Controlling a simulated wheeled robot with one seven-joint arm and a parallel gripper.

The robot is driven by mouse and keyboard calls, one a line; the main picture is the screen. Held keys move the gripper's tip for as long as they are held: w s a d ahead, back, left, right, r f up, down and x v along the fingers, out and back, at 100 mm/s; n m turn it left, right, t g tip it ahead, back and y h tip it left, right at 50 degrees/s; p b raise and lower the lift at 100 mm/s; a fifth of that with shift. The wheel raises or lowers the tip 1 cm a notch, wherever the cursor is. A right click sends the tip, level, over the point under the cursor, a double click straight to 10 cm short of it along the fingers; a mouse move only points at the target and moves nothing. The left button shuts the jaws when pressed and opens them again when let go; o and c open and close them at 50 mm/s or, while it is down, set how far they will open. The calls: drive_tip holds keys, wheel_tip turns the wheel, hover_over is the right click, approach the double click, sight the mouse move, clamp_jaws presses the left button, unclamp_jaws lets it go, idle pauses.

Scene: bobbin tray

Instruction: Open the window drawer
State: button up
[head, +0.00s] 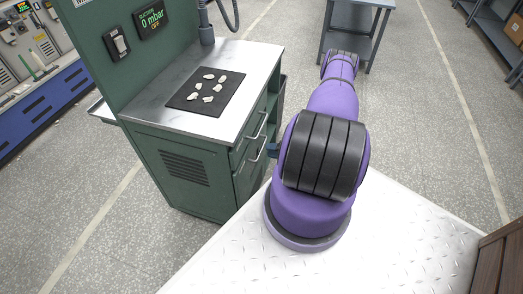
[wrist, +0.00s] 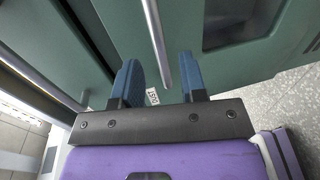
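In the wrist view, a green drawer front fills the upper part, with a dark window panel (wrist: 236,22) at the right. A straight metal bar handle (wrist: 154,28) runs down to the left of the window. My gripper (wrist: 158,62) is open, its two blue fingers on either side of the handle's lower end, with gaps visible. In the head view, the drawer handles (head: 257,150) are on the right side of the green cabinet (head: 180,165). The drawers look shut.
A second metal bar (wrist: 40,80) and a seam lie at the left of the wrist view. A small white label (wrist: 152,96) shows between the fingers. The cabinet's metal top (head: 245,60) carries a black mat (head: 225,100) with several white pieces. A grey table (head: 355,20) stands behind.

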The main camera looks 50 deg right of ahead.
sight(262, 149)
drive_tip(key=shift+x, duration=2.4)
clamp_jaws()
